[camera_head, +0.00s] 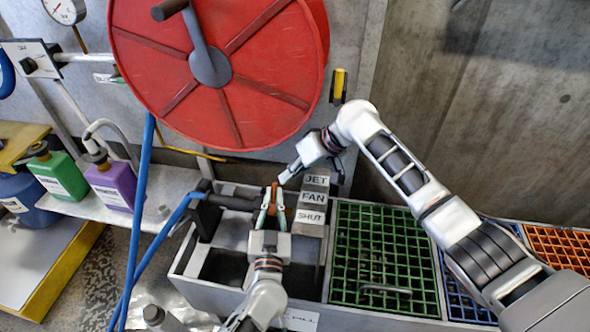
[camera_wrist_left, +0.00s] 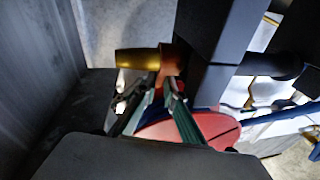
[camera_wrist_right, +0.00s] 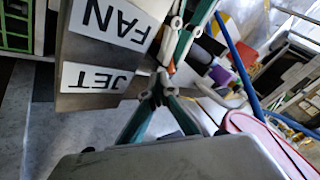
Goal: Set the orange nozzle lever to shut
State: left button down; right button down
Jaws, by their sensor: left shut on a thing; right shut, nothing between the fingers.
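The orange nozzle lever (camera_head: 274,194) stands up on the dark hose nozzle over the grey bin. It also shows in the left wrist view (camera_wrist_left: 169,62), beside the brass nozzle end (camera_wrist_left: 137,60). My left gripper (camera_head: 271,206) is shut on the lever, its fingers on either side of it. My right gripper (camera_head: 284,179) is shut and empty, its tips close to the lever's top and the left fingers. A label block (camera_head: 328,190) right of the lever reads JET, FAN, SHUT from back to front. Which label the lever matches is hard to tell.
A red hose reel (camera_head: 160,95) hangs behind, with a blue hose (camera_head: 140,200) running down at left. Green (camera_head: 57,172) and purple (camera_head: 112,184) bottles stand on a left shelf. A green grid (camera_head: 384,225) lies right of the label block, under my right arm.

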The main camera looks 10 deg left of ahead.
pick_arm(q)
jog(key=shift+a+f, duration=0.1)
pick_arm(e)
jog(key=shift+f, duration=0.1)
jog(key=shift+a, duration=0.1)
pick_arm(q)
jog(key=c, duration=2.1)
grip_release()
pick_arm(e)
jog(key=shift+s+a+r, duration=0.2)
jog(key=shift+s+a, duration=0.15)
jog(key=shift+s, duration=0.1)
